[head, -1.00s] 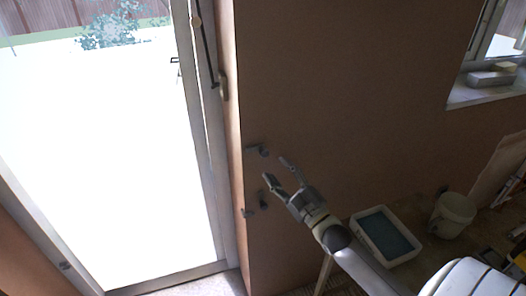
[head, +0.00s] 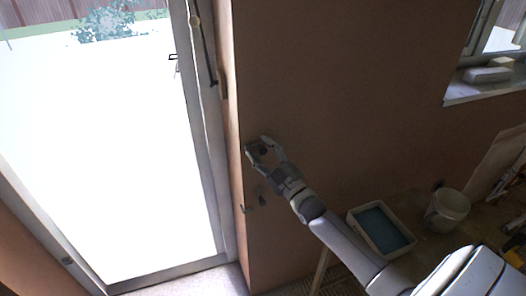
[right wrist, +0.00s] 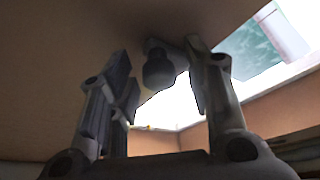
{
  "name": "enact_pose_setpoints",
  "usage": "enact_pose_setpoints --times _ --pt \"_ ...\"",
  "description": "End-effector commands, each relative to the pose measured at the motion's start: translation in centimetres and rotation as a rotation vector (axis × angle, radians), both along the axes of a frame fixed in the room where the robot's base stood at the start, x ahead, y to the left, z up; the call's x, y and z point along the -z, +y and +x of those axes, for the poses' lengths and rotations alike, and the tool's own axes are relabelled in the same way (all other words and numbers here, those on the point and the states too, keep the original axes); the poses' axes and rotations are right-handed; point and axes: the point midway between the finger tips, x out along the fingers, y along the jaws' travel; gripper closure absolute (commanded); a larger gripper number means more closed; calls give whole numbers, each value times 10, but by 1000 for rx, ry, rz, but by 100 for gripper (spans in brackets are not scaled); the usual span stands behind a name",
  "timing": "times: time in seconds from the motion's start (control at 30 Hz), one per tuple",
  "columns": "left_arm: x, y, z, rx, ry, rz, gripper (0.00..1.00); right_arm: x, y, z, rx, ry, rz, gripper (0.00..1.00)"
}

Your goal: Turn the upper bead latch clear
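The upper bead latch shows as a dark, rounded knob (right wrist: 158,70) on the brown plaster wall in the right wrist view. In the head view it is a small dark spot (head: 262,151) near the wall's corner edge, partly hidden by my fingers. My right gripper (head: 259,147) is open, its fingers on either side of the knob; it also shows in the right wrist view (right wrist: 160,62). I see a gap beside the left finger; contact on the right is unclear. A lower latch (head: 248,209) sits at the corner edge below. My left gripper is not in view.
A bright glazed door (head: 110,150) with a grey frame stands left of the wall corner. A window sill (head: 485,90) is at upper right.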

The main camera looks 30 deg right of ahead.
Motion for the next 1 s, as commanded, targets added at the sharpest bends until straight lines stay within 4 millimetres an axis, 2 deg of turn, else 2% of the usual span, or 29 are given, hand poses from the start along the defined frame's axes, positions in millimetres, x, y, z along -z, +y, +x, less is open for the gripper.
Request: enact_pose_setpoints --times 0.03,0.33,0.67,1.0 --pt "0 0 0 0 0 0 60 0 0 0 0 0 0 62" --pt "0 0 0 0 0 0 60 0 0 0 -1 1 0 99" --pt "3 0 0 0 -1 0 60 2 1 0 0 -11 55 99" --pt "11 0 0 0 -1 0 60 3 1 0 1 -68 297 99"
